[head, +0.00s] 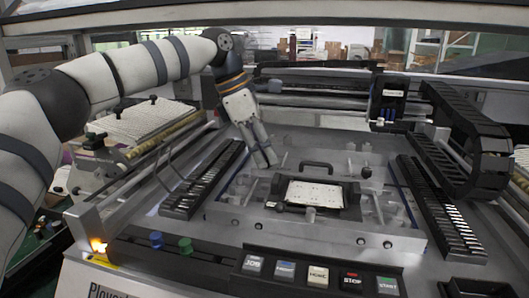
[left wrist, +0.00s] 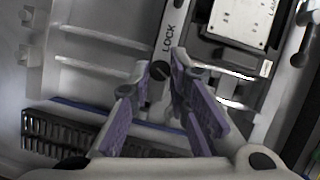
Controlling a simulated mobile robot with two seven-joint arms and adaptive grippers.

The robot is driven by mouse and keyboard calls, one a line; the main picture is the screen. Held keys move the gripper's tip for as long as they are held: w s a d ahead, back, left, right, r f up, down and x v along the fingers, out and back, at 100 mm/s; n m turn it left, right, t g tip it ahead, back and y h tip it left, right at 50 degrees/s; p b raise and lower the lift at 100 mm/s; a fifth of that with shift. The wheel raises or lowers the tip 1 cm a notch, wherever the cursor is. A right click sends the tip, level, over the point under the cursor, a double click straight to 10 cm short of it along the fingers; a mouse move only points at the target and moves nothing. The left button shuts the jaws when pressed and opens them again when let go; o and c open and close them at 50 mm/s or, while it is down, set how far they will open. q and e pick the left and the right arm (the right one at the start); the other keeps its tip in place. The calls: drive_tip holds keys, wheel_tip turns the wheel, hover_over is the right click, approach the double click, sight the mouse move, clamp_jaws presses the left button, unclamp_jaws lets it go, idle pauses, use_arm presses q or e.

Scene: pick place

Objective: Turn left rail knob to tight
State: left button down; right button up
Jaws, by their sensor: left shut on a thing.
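The left rail knob (left wrist: 160,71) is a small dark round knob in the left wrist view, on a pale rail just below the word LOCK. My left gripper (left wrist: 162,74) has its purple-padded fingers on either side of the knob, with the tips closed on it. In the head view my left gripper (head: 267,163) reaches down from the back left, with its fingertips at the rail left of the black board holder (head: 275,190). There the fingers hide the knob. I cannot read how tight the knob is. My right gripper is not in view.
The holder carries a white board (head: 315,193) and has a black handle behind it. Black slotted strips flank the plate on the left (head: 203,178) and right (head: 440,205). A black cable chain (head: 470,130) stands at right. Labelled buttons (head: 318,276) line the front.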

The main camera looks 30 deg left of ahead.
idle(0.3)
use_arm(q)
drive_tip(key=c, duration=1.5)
unclamp_jaws()
drive_tip(key=v, duration=1.2)
